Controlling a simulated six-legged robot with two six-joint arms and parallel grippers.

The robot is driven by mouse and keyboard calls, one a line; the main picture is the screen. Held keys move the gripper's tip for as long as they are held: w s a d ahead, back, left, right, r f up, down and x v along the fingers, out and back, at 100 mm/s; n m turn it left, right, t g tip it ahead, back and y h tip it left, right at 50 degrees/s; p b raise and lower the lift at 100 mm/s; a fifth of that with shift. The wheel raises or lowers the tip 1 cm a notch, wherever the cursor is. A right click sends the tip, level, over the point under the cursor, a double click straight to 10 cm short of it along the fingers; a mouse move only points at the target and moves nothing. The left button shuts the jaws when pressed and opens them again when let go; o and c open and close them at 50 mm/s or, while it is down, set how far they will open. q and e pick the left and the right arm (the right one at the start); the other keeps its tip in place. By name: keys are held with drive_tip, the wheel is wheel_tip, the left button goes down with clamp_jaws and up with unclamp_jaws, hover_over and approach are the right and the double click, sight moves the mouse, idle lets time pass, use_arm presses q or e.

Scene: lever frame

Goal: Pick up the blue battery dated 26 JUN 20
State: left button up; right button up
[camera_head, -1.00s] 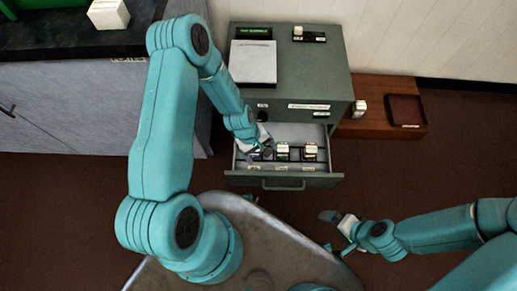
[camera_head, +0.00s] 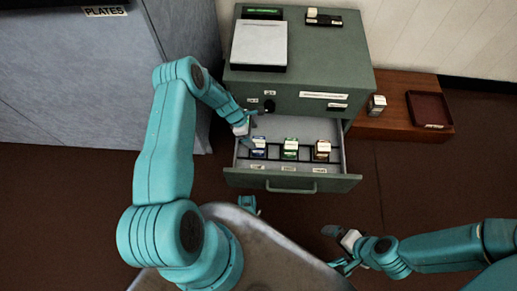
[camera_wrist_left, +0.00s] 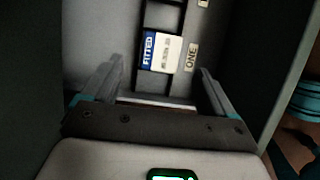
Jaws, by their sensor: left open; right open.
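The blue battery (camera_head: 258,147) stands in the left compartment of the open drawer (camera_head: 341,181) in the head view. In the left wrist view the battery (camera_wrist_left: 161,52) shows a white top with small print and a blue strip reading FITTED; its date is too small to read. My left gripper (camera_head: 246,126) is at the drawer's left side, just behind the blue battery. In the wrist view its spread, empty fingers (camera_wrist_left: 160,68) lie either side of the battery's column, apart from it. My right gripper (camera_head: 336,247) is open and empty in front of the drawer, to the right.
A green battery (camera_head: 290,149) and an orange-brown battery (camera_head: 322,150) stand in the drawer. A label reading ONE (camera_wrist_left: 191,57) lies beside the blue battery. The green cabinet (camera_head: 345,75) rises behind the drawer. A low wooden table (camera_head: 393,122) stands right.

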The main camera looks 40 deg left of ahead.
use_arm(q)
drive_tip(key=b+x, duration=0.1)
drive_tip(key=x, duration=0.3)
drive_tip(key=shift+f, duration=0.1)
drive_tip(key=b+x, duration=0.2)
drive_tip(key=x, duration=0.3)
drive_tip(key=shift+b, duration=0.3)
drive_tip(key=shift+s, duration=0.1)
drive_tip(key=c, duration=1.4)
